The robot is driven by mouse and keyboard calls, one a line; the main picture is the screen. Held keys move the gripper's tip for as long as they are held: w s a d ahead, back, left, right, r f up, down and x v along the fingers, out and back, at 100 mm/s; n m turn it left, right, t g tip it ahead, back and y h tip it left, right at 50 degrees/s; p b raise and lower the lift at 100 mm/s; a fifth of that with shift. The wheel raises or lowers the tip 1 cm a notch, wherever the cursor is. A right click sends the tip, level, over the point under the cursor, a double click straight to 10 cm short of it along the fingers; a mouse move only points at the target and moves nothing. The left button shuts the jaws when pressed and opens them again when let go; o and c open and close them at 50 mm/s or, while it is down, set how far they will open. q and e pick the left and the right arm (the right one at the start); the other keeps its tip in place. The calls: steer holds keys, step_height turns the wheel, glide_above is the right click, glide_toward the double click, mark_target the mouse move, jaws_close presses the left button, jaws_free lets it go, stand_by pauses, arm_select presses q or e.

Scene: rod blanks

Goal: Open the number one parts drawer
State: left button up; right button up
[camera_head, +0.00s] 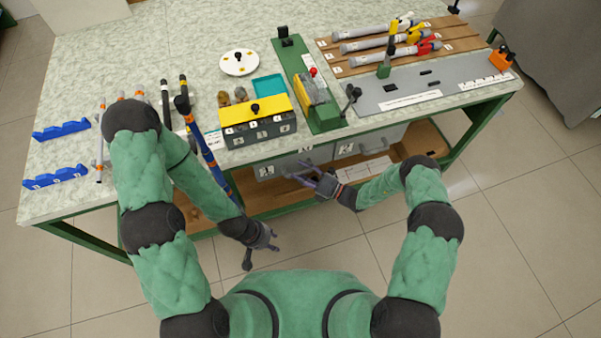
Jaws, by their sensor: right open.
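Two grey drawer fronts hang under the bench top. The left one (267,171) is partly hidden by my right gripper, and the right one (372,143) is just beyond it. Both look closed. Their number marks are too small to read surely. My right gripper (300,172) is open and empty, its fingers pointing left in front of the left drawer front. I cannot tell whether it touches the drawer. My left gripper (261,258) hangs low in front of the bench, over the floor, with its fingers apart and empty.
The bench top (190,45) carries a yellow-topped box (253,110), a green fixture (308,90), a grey panel (430,88), a wooden rod rack (455,35) and blue holders (62,130). A wooden lower shelf (270,199) lies below the drawers. The floor in front is clear.

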steer(key=shift+a, duration=0.1)
jaws_close()
steer(key=s+d+p, duration=0.1)
steer(key=s+d, duration=0.2)
steer(key=s, duration=0.5)
steer(key=s+d+p, duration=0.1)
steer(key=s+d, duration=0.1)
steer(key=s, duration=0.7)
steer(key=shift+s+d, duration=0.15)
steer(key=shift+d, duration=0.25)
jaws_free()
steer(key=shift+d, duration=0.1)
